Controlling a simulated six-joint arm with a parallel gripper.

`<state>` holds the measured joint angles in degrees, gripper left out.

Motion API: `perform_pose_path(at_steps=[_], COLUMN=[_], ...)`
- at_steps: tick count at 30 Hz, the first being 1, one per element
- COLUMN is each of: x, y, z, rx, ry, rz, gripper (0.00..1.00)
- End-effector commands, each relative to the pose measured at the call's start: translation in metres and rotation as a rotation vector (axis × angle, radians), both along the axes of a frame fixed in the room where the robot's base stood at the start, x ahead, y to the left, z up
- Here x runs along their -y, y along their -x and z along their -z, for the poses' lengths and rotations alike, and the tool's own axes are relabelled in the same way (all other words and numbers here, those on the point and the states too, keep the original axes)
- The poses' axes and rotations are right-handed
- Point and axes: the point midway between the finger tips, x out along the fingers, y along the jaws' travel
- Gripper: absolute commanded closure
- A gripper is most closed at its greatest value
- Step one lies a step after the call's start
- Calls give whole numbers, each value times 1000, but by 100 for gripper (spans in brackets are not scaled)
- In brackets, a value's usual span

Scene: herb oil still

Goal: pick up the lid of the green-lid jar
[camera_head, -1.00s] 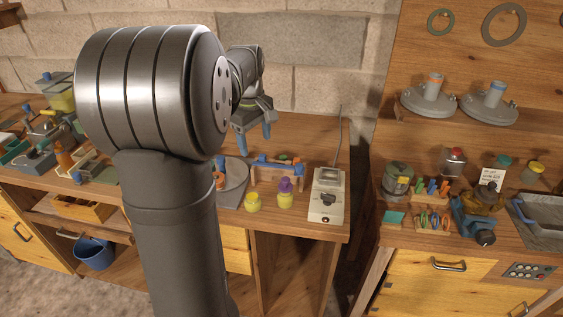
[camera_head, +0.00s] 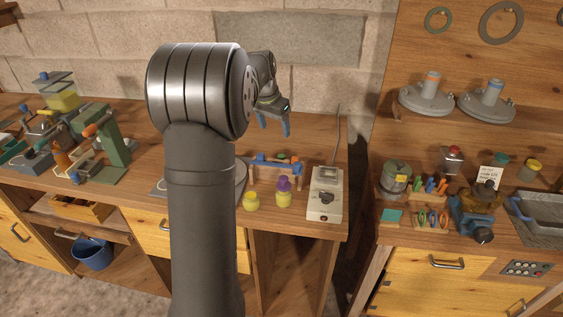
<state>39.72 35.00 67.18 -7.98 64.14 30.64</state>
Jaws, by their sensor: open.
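A jar with a green lid (camera_head: 502,158) stands at the back of the right bench. A white label card (camera_head: 490,175) and an amber vessel (camera_head: 484,197) hide most of its body. The lid appears to sit on the jar. My gripper (camera_head: 274,125) is open with its blue fingers pointing down and nothing seen between them. It hangs above the back of the left bench, well to the left of the green-lid jar.
A red-lid jar (camera_head: 452,158) and a yellow-lid jar (camera_head: 533,170) stand either side of the green-lid jar. A grey pot (camera_head: 395,182) and blue clamp (camera_head: 474,218) are nearby. Flanged grey parts (camera_head: 428,97) sit on the shelf above. A gap separates the benches.

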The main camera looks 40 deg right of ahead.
Motion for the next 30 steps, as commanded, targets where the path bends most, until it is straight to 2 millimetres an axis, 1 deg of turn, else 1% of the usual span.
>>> perform_pose_path(at_steps=[1, 3, 9, 12, 15, 23, 30], x=[2, 6, 17, 21, 24, 29, 39], y=[0, -2, -7, -9, -10, -12, -16], z=[12, 27, 69, 86, 97, 110, 144], rx=[-5, -5, -4, -4, -4, -3, -5], ry=[-3, -4, -4, -3, -2, -1, -2], rz=[0, -1, -2, -3, -3, -4, -3], gripper=[31, 31, 31, 31, 31, 31, 31])
